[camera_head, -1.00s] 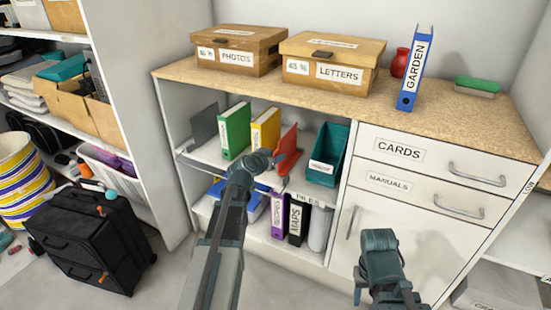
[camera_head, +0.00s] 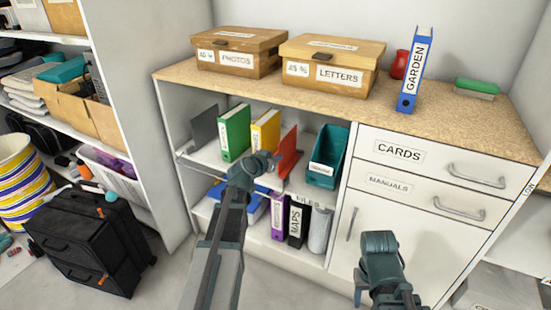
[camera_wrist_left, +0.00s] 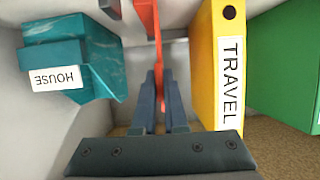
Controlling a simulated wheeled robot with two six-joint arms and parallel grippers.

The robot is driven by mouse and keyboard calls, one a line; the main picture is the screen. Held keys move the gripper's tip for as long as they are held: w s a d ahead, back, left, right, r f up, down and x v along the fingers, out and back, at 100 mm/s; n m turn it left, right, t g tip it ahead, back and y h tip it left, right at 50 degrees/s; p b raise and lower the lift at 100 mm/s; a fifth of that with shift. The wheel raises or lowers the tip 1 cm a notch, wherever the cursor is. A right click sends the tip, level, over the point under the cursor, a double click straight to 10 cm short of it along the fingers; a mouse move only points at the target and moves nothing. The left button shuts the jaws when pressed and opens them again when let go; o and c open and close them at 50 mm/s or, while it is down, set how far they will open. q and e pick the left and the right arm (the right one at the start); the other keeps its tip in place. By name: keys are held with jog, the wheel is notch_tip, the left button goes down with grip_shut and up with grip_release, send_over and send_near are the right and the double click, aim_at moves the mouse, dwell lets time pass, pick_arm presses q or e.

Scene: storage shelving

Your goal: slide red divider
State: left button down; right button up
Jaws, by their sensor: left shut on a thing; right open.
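The red divider (camera_head: 289,150) is a thin upright panel on the upper shelf, between the yellow binder and the teal bin. My left gripper (camera_head: 272,163) reaches into the shelf at its front edge. In the left wrist view, the fingers (camera_wrist_left: 162,95) of that gripper are closed around the edge of the red divider (camera_wrist_left: 147,22). The divider's lower part is partly hidden by the gripper in the head view. My right gripper (camera_head: 380,262) is low in front of the white cabinet door, empty and away from the shelf; its fingertips are hard to make out.
A yellow TRAVEL binder (camera_wrist_left: 227,65) and a green binder (camera_head: 235,132) stand left of the divider in the head view. The teal HOUSE bin (camera_head: 328,157) stands to its right. A grey panel (camera_head: 203,128) is far left. Binders stand on the shelf below.

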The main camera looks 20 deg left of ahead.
pick_arm(q)
jog(key=shift+a, duration=0.1)
dwell(0.8)
jog(key=a, duration=0.4)
jog(key=shift+w+a, duration=0.15)
jog(key=shift+w, duration=0.05)
jog(key=c, duration=1)
grip_release()
jog(key=shift+o, duration=0.2)
jog(key=d+p+v, duration=0.1)
jog(key=p+v, duration=0.4)
jog(key=v, duration=0.8)
jog(key=shift+s+a, duration=0.45)
jog(key=shift+a, duration=0.05)
jog(key=shift+r, duration=0.1)
